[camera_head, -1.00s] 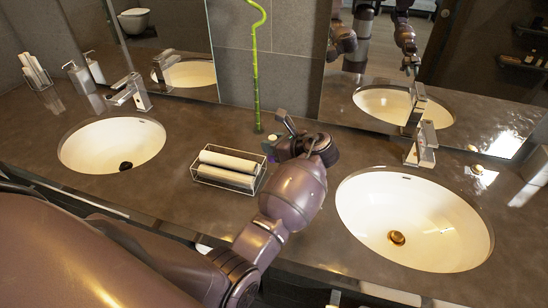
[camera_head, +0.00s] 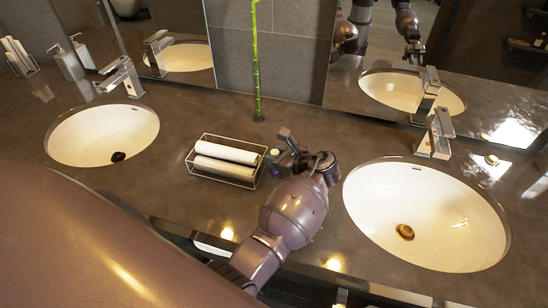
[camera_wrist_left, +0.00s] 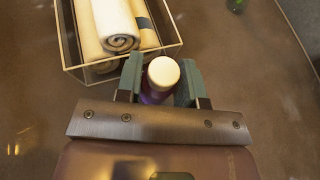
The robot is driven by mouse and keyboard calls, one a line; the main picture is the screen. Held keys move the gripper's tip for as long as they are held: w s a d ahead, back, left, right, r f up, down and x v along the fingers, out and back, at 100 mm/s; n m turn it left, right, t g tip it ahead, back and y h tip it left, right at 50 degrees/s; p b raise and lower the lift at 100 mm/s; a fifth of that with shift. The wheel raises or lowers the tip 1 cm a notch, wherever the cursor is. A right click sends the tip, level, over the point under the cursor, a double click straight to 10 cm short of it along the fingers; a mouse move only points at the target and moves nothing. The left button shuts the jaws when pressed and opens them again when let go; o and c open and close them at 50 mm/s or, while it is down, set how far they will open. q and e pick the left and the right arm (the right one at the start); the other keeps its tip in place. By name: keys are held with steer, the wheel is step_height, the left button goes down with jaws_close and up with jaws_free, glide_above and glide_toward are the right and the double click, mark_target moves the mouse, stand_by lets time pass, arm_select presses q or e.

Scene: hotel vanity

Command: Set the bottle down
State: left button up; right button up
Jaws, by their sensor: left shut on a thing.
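The bottle (camera_wrist_left: 162,75) has a cream cap and a dark purple body, and it stands between the fingers of my left gripper (camera_wrist_left: 161,85) in the left wrist view. The fingers are shut on it. In the head view my left gripper (camera_head: 277,155) is low over the counter, just right of the towel basket, and only the pale cap of the bottle (camera_head: 274,152) shows there. The bottle's base is hidden, so I cannot tell whether it touches the counter. My right gripper is not directly in view.
A wire basket (camera_head: 203,170) with rolled towels (camera_head: 225,168) is close beside the gripper. White sinks lie left (camera_head: 75,137) and right (camera_head: 440,225). A green bamboo stalk (camera_head: 257,80) stands behind. The brown counter (camera_head: 180,113) is clear behind the basket.

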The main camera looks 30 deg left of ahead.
arm_select(q)
steer(key=shift+d, duration=0.1)
steer(key=o, duration=0.9)
steer(key=shift+f, duration=0.1)
steer(key=shift+o, duration=0.2)
steer(key=shift+r, duration=0.2)
